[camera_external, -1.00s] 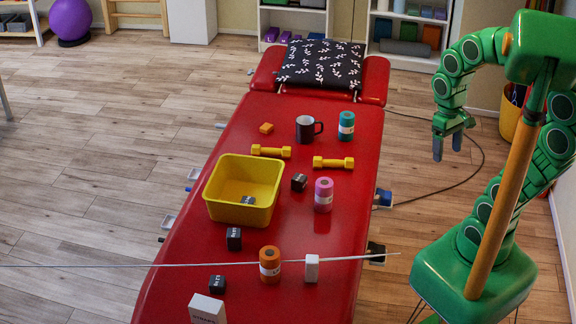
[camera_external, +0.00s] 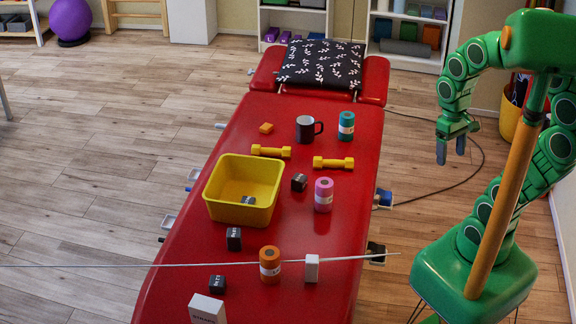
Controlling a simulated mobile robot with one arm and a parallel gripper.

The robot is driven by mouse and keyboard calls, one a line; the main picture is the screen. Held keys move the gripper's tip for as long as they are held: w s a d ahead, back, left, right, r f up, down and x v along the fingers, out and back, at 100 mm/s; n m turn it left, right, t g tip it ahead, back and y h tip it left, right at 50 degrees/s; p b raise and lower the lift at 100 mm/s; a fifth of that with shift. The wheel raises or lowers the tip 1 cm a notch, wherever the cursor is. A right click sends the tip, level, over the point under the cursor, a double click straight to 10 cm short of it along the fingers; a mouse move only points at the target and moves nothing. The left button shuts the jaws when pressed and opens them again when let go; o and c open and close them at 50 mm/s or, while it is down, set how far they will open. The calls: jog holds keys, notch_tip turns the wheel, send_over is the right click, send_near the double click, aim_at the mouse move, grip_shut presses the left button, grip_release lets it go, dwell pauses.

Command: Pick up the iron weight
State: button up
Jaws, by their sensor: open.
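Several small dark grey blocks with pale markings, which look like iron weights, are on the red treatment table (camera_external: 215,262). One dark block (camera_external: 299,182) lies right of the yellow bin, near the pink roll. A second dark block (camera_external: 234,238) stands in front of the bin, and a third dark block (camera_external: 217,283) is nearer the front. Another dark block (camera_external: 248,200) is inside the yellow bin (camera_external: 240,214). The markings are too small to read. My gripper (camera_external: 450,153) is open and empty, pointing down, right of the table and apart from everything on it.
Two yellow dumbbells (camera_external: 333,163), a dark mug (camera_external: 305,129), teal (camera_external: 346,126), pink (camera_external: 323,195) and orange (camera_external: 270,265) rolls, an orange block (camera_external: 266,128) and white boxes (camera_external: 207,309) share the table. A thin pale rod (camera_external: 200,265) crosses the front view. A patterned pillow (camera_external: 320,64) covers the far end.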

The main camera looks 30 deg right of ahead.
jog(key=w+a+n, duration=0.1)
jog(key=w+a, duration=0.1)
jog(key=w, duration=1.2)
jog(key=n+t, duration=0.2)
jog(key=n, duration=0.3)
send_over(299, 177)
notch_tip(299, 177, down, 25)
jog(key=shift+d, duration=0.1)
jog(key=shift+w+f, duration=0.2)
jog(key=shift+f, duration=0.15)
jog(key=shift+s+f, duration=0.15)
jog(key=shift+f, duration=1.75)
jog(key=shift+s+f, duration=0.1)
jog(key=shift+f, duration=1.75)
jog(key=c, duration=1.5)
jog(key=shift+o, duration=0.2)
